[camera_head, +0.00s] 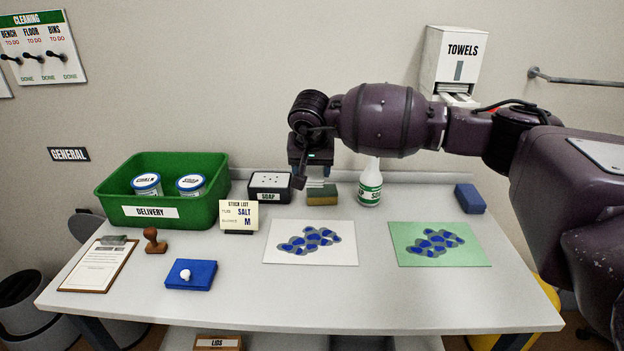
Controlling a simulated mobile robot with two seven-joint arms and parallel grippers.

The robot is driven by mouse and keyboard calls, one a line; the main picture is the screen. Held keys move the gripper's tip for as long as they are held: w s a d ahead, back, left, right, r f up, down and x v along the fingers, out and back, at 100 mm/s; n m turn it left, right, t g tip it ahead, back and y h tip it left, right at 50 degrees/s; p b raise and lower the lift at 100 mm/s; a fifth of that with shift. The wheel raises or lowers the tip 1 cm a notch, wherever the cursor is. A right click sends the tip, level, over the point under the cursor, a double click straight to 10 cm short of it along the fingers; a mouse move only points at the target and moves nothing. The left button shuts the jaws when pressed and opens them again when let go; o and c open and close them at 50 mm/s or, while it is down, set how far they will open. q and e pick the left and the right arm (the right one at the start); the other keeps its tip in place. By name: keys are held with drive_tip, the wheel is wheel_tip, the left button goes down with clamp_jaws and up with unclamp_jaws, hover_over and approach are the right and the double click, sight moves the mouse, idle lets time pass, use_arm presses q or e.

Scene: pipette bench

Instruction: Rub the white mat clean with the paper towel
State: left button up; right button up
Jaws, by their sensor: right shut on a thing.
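The white mat (279,254) lies flat on the bench near the middle, with blue and grey stains (309,241) on it. My right gripper (313,178) is above the back of the bench, behind the white mat and beside the soap pad. It is shut on a small pale thing that looks like the paper towel, though little of it shows. The towel dispenser (451,58) is on the wall at the right, with white paper at its slot. My left gripper is not in view.
A soap pad box (269,195), a green-and-yellow sponge (322,199) and a soap bottle (370,188) stand at the back. A stained green mat (473,256) lies at right. A green delivery crate (201,214), a stock card (239,215) and a blue block (205,275) are at left.

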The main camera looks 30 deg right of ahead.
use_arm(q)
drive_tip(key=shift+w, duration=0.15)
use_arm(e)
drive_tip(key=shift+r, duration=0.15)
drive_tip(key=o, duration=0.5)
drive_tip(key=shift+c, duration=0.2)
drive_tip(key=c, duration=0.4)
drive_tip(key=shift+s+d+f, duration=0.1)
drive_tip(key=shift+s+f, duration=0.1)
drive_tip(key=shift+f, duration=0.1)
drive_tip(key=shift+m, duration=0.3)
drive_tip(key=d+f+p, duration=0.1)
drive_tip(key=d+f, duration=0.1)
drive_tip(key=f, duration=0.2)
drive_tip(key=d+f+p, duration=0.1)
drive_tip(key=d+f, duration=0.1)
drive_tip(key=f, duration=0.2)
drive_tip(key=s+d+f+p, duration=0.1)
drive_tip(key=d+f, duration=0.2)
drive_tip(key=f, duration=0.1)
drive_tip(key=shift+f, duration=0.3)
drive_tip(key=shift+w+d, duration=0.15)
drive_tip(key=shift+w, duration=0.2)
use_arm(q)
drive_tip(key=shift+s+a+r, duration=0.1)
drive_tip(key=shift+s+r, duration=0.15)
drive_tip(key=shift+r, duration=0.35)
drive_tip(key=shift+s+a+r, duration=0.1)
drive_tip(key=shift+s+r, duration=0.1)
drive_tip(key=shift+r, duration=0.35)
